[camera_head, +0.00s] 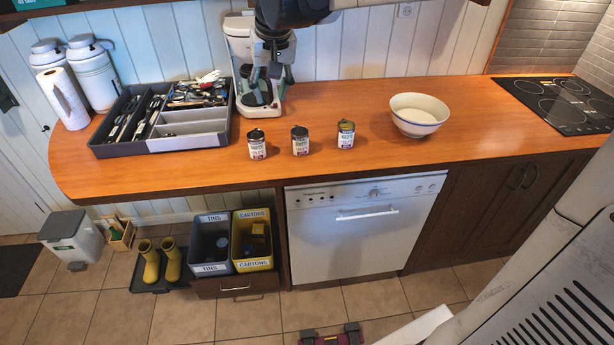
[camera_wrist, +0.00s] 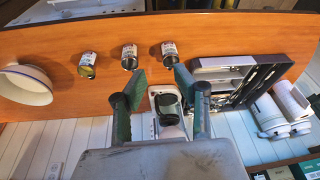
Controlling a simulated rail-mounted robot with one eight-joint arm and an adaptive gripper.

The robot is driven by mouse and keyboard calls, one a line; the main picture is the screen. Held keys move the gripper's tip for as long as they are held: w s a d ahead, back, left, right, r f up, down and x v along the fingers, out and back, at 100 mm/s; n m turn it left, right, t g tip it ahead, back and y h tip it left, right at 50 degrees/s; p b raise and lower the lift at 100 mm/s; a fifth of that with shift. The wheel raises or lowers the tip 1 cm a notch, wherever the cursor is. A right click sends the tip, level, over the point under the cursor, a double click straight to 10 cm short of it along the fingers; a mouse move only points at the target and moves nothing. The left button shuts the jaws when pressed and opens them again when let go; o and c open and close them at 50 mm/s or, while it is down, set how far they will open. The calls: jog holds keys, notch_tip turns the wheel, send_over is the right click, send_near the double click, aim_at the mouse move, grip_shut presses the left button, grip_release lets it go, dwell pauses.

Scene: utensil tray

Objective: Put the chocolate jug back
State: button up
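I cannot make out anything clearly recognisable as a chocolate jug. A white coffee machine (camera_head: 239,38) stands against the back wall, with a dark-topped glass jug (camera_head: 256,97) at its base, partly hidden behind my gripper. My gripper (camera_head: 266,82) hangs in front of the machine, above the counter. In the wrist view my gripper (camera_wrist: 160,76) has its two fingers spread apart with nothing between them. The coffee machine (camera_wrist: 157,90) shows beyond and between the fingers there.
Three small tins, left (camera_head: 257,149), middle (camera_head: 300,148) and right (camera_head: 346,140), stand near the counter's front. A grey utensil tray (camera_head: 190,143) lies left. A white bowl (camera_head: 420,109) and black hob (camera_head: 540,92) are right. Counter between bowl and hob is clear.

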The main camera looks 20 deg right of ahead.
jog(key=s+f+n+t, duration=0.1)
jog(key=s+f, duration=0.3)
jog(key=s, duration=0.8)
jog(key=s+f+t, duration=0.2)
jog(key=s+f, duration=0.2)
jog(key=s, duration=0.7)
jog(key=shift+s+a+n+t, duration=0.2)
jog(key=shift+s+n+t, duration=0.1)
jog(key=shift+s+n, duration=0.1)
jog(key=shift+f, duration=0.1)
notch_tip(320, 180, down, 4)
jog(key=b, duration=0.3)
jog(key=shift+r+b, duration=0.25)
jog(key=shift+b, duration=0.05)
